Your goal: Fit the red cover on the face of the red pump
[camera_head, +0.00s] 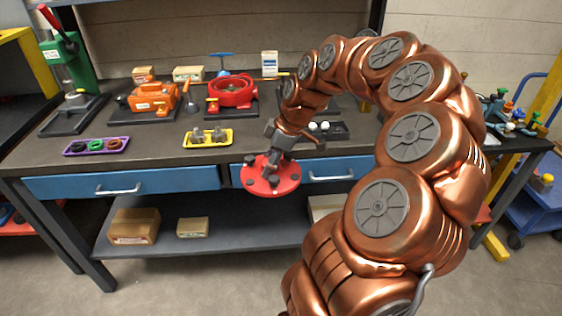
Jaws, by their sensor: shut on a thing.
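The red pump (232,92) stands on a dark base at the back of the workbench, with its round red rim turned up or toward me. My gripper (274,166) is shut on the red cover (262,183), a flat round red plate with dark spots near its edge. The cover hangs in front of the bench's front edge, before the blue drawers, apart from the pump. The gripper's fingertips are small and partly hidden against the cover.
An orange motor (152,98) stands left of the pump. A yellow tray (208,137) with metal parts, a purple tray (97,146) with rings and a green press (76,70) are on the bench (150,143). A dark tray with white balls (325,130) lies behind my arm.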

